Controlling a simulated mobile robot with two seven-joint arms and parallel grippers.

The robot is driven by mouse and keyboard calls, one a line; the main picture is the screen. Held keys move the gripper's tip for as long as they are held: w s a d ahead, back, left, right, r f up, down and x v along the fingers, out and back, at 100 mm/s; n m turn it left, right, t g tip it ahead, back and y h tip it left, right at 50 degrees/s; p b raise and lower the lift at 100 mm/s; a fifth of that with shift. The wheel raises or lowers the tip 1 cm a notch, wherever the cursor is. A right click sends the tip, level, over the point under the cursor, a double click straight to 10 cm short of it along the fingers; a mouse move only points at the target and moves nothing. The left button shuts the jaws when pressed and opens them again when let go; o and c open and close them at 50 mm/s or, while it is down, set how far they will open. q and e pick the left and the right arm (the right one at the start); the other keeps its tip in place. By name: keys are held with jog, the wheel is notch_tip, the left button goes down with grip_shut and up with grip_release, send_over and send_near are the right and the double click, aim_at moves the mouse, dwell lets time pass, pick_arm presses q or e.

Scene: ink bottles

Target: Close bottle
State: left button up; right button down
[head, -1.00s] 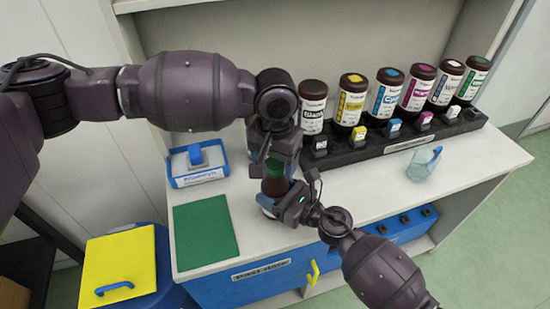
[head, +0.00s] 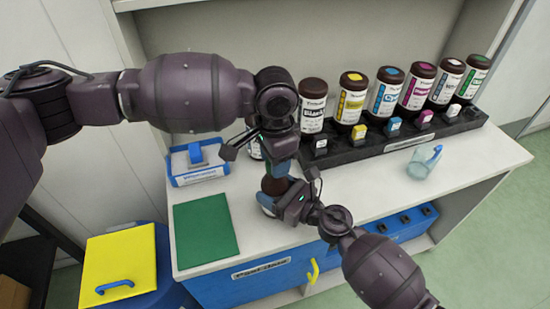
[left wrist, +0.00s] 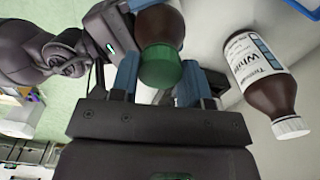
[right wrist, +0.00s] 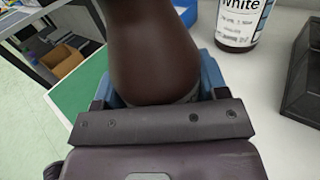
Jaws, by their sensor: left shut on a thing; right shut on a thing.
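A dark brown bottle (head: 273,186) is held upright over the counter. A green cap (left wrist: 160,67) sits at the bottle's top in the left wrist view. My left gripper (head: 279,164) is above the bottle, its blue fingers shut on the green cap. The cap is hidden in the head view. I cannot tell how tightly the cap is seated.
A bottle labelled White (left wrist: 258,75) with a white cap stands close by, mostly hidden in the head view. A black rack (head: 400,140) with several ink bottles is at the back. A blue-edged box (head: 197,163), a green mat (head: 206,229) and a clear jug (head: 421,164) are on the counter.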

pick_arm(q)
jog(key=m, duration=0.7)
jog(key=o, duration=1.1)
notch_tip(320, 180, up, 12)
pick_arm(e)
jog(key=shift+c, duration=0.4)
grip_release()
